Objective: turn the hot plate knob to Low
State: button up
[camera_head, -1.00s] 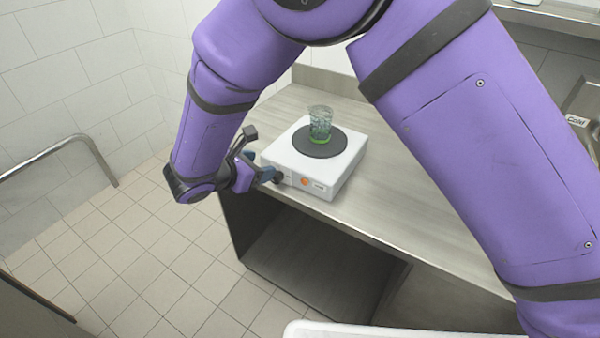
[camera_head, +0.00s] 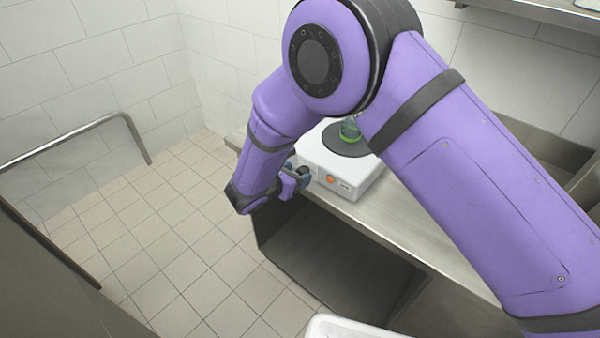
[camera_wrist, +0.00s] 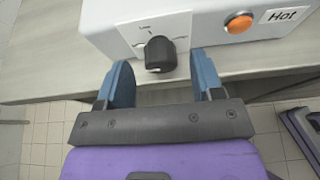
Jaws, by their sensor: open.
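The white hot plate (camera_head: 345,178) stands on the steel counter with a dark round plate (camera_head: 345,141) on top. In the wrist view its front panel (camera_wrist: 107,24) shows a black knob (camera_wrist: 160,54), with scale marks and small lettering above it too small to read surely. My gripper (camera_wrist: 164,72) is open, its two blue fingers on either side of the knob with gaps, the tips around knob height. I cannot tell whether they reach fully around it. In the head view my gripper (camera_head: 301,175) is at the front left of the hot plate, and the knob is hidden there.
A green-based clear cup (camera_head: 350,130) stands on the plate, partly behind my arm. An orange light (camera_wrist: 239,23) and a "Hot" label (camera_wrist: 287,15) sit right of the knob. The steel counter (camera_head: 415,215) has free room. A rail (camera_head: 75,133) is at left.

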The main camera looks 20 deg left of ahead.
jog(key=shift+x, duration=1.05)
jog(key=c, duration=0.9)
jog(key=shift+c, duration=0.2)
jog(key=shift+m, duration=0.3)
jog(key=shift+s+d+m+t+y, duration=0.1)
jog(key=shift+m+t+y, duration=0.5)
jog(key=shift+m, duration=0.4)
jog(key=shift+d+f+m+t+y, duration=0.1)
jog(key=shift+m+t+y, duration=0.2)
jog(key=shift+m+y, duration=0.75)
jog(key=m+t, duration=0.1)
jog(key=m, duration=0.1)
jog(key=m+t+y, duration=0.1)
jog(key=m, duration=0.2)
jog(key=shift+d+f+y, duration=0.1)
jog(key=shift+f+y, duration=0.1)
jog(key=shift+y, duration=0.05)
jog(key=shift+m, duration=0.25)
